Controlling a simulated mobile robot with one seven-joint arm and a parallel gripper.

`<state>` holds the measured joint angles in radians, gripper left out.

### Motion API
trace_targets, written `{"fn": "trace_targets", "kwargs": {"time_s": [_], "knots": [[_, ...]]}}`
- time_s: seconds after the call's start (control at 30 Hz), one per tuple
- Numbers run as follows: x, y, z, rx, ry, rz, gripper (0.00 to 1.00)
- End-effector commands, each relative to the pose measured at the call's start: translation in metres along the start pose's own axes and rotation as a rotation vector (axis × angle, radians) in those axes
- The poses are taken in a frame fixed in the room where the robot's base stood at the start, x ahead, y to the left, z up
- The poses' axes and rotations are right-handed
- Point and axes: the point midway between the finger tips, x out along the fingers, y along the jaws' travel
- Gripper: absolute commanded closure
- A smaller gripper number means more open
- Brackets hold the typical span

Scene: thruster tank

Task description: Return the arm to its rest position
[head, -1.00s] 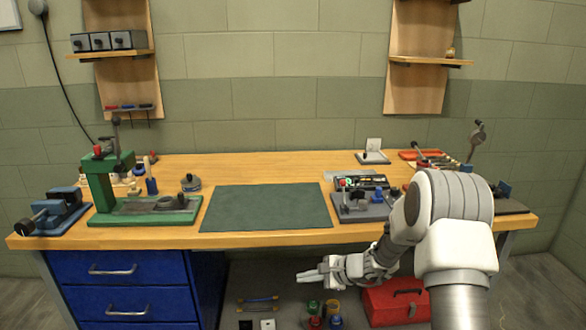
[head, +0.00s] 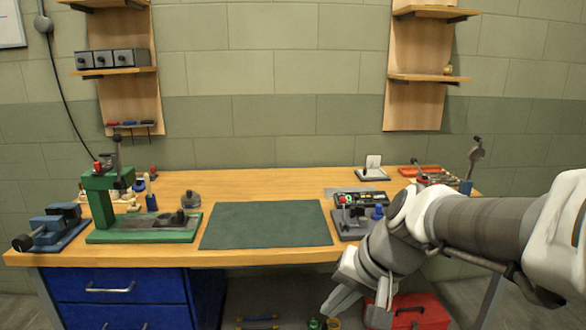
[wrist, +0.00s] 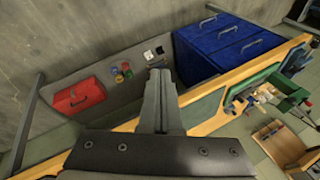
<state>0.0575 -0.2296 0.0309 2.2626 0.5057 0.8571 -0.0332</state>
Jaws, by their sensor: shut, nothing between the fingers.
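My gripper (head: 338,300) is in front of the workbench's front edge, right of centre in the head view, pointing down and left. In the wrist view my gripper (wrist: 160,72) shows its fingers together and empty, above the lower shelf. My arm comes in from the right of the head view and hides the bench's right end. Nothing touches the fingers.
The workbench (head: 270,180) carries a green press (head: 100,205), a blue vise (head: 55,222), a dark green mat (head: 265,225) and tools at right. Blue drawers (head: 110,285) stand below left; a red toolbox (head: 420,312) is below right. The mat is clear.

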Motion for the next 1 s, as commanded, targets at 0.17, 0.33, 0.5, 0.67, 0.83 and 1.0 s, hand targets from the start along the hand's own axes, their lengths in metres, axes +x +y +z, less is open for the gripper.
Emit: {"fn": "trace_targets", "kwargs": {"time_s": [0.17, 0.33, 0.5, 0.67, 0.83, 1.0], "knots": [[-0.035, 0.025, 0.033, -0.150, 0.080, 0.112, 1.00], [-0.059, 0.050, 0.057, -0.263, 0.148, 0.215, 1.00], [-0.078, 0.073, 0.074, -0.348, 0.213, 0.306, 1.00], [-0.111, 0.065, 0.070, -0.367, 0.223, 0.331, 1.00], [-0.145, 0.048, 0.063, -0.366, 0.223, 0.330, 1.00], [-0.179, 0.032, 0.056, -0.366, 0.222, 0.329, 1.00]]}}
